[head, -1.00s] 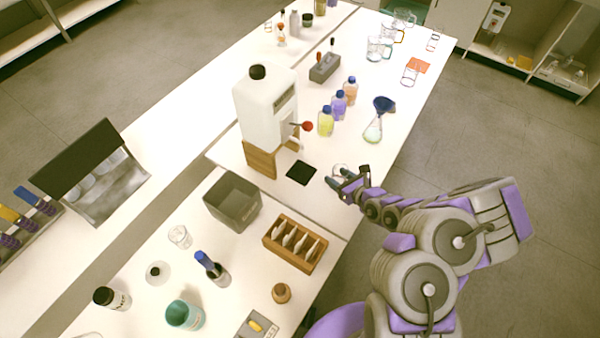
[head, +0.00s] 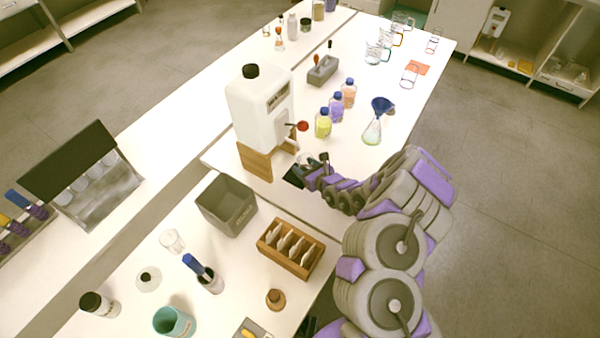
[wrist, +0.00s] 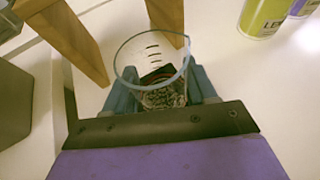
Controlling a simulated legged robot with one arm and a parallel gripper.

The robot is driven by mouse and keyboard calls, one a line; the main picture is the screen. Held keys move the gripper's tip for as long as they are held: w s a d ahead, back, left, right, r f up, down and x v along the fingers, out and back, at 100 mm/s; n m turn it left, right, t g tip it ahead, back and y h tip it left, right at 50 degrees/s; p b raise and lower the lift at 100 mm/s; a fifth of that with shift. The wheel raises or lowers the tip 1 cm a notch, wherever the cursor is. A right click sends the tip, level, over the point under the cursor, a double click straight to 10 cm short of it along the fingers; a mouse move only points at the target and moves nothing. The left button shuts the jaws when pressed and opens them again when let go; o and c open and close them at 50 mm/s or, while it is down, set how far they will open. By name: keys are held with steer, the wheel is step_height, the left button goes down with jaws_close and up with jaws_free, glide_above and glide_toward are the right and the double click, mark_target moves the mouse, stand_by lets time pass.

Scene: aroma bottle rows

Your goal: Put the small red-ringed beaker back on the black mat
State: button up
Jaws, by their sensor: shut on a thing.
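My gripper (head: 316,165) is at the near side of the dispenser's wooden stand, low over the bench. In the wrist view its blue fingers (wrist: 163,92) are shut on a clear glass beaker (wrist: 150,50) with dark graduation marks. In the head view the beaker is mostly hidden by the gripper. The black mat (head: 291,177) shows partly, just left of the gripper. A dark patch of it shows through the glass in the wrist view; I cannot tell whether the beaker touches it.
The white dispenser (head: 258,108) with a red-knobbed tap stands on wooden legs (wrist: 73,38) close to the gripper. A grey bin (head: 226,205) and a wooden rack (head: 291,249) are nearer. Coloured bottles (head: 323,123) and a flask (head: 373,130) stand beyond. Bench right of the rack is clear.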

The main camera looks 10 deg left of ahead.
steer(key=shift+w+a+f, duration=0.1)
steer(key=shift+w+a, duration=0.05)
steer(key=shift+a, duration=0.3)
steer(key=shift+w+a+f, duration=0.1)
steer(key=shift+w+a, duration=0.05)
steer(key=shift+a, duration=0.3)
steer(key=shift+w+a+f+b, duration=0.15)
steer(key=shift+a+f+b, duration=0.25)
steer(key=shift+a, duration=0.35)
steer(key=f, duration=0.2)
steer(key=shift+d+f+b, duration=0.2)
steer(key=shift+f+b, duration=0.2)
steer(key=shift+d+f, duration=0.1)
steer(key=shift+d+r, duration=0.2)
steer(key=o, duration=0.7)
steer(key=shift+a+f, duration=0.15)
steer(key=shift+c, duration=0.2)
steer(key=o, duration=0.4)
steer(key=shift+a, duration=0.25)
steer(key=shift+o, duration=0.3)
steer(key=shift+d, duration=0.15)
steer(key=shift+d, duration=0.1)
